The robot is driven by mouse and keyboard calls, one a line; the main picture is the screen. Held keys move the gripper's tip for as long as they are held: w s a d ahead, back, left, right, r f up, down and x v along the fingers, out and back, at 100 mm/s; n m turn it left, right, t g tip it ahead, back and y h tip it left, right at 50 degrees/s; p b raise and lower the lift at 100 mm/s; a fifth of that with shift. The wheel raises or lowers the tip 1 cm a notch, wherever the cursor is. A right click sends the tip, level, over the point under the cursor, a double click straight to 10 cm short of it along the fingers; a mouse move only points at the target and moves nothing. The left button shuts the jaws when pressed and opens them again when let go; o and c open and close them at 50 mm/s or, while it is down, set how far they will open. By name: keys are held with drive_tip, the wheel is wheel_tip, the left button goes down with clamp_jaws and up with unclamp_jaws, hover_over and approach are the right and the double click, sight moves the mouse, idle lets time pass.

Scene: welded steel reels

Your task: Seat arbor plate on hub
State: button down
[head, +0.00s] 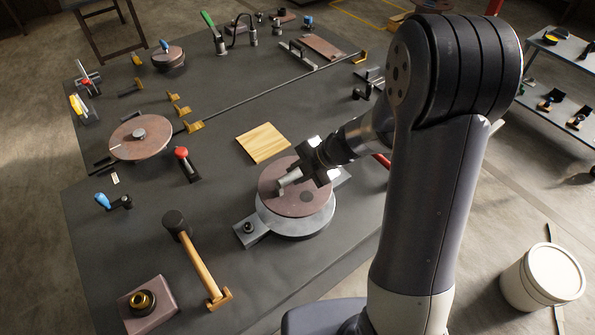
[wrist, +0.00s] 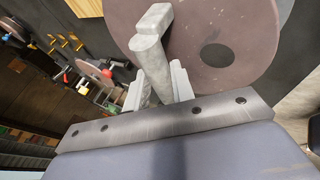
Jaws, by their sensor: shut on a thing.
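The arbor plate (head: 276,205) is a reddish-brown disc with a dark round spot, which looks like a hole in the wrist view. It also fills the upper part of the wrist view (wrist: 255,35). My gripper (head: 300,174) is shut on the plate's grey handle (wrist: 150,55), with the fingers on either side (wrist: 158,88). The plate lies over the hub (head: 290,228), a round light-grey base with flat bracket ears on the dark table. The plate hides the hub's top and middle. I cannot tell whether plate and hub touch.
A wooden square (head: 263,143) lies behind the hub. A mallet (head: 198,260) and a block with a brass ring (head: 146,303) are at the front left. A red-knobbed lever (head: 186,163) and another brown disc (head: 140,138) stand to the left. A white bucket (head: 543,278) is on the floor at right.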

sight(300, 185)
drive_tip(key=shift+r+p, duration=0.25)
drive_tip(key=shift+p, duration=0.2)
drive_tip(key=shift+f+b, duration=1.1)
drive_tip(key=shift+f, duration=0.95)
drive_tip(key=shift+p, duration=0.6)
idle(1.1)
drive_tip(key=shift+f+b, duration=0.4)
drive_tip(key=shift+f, duration=0.7)
idle(2.7)
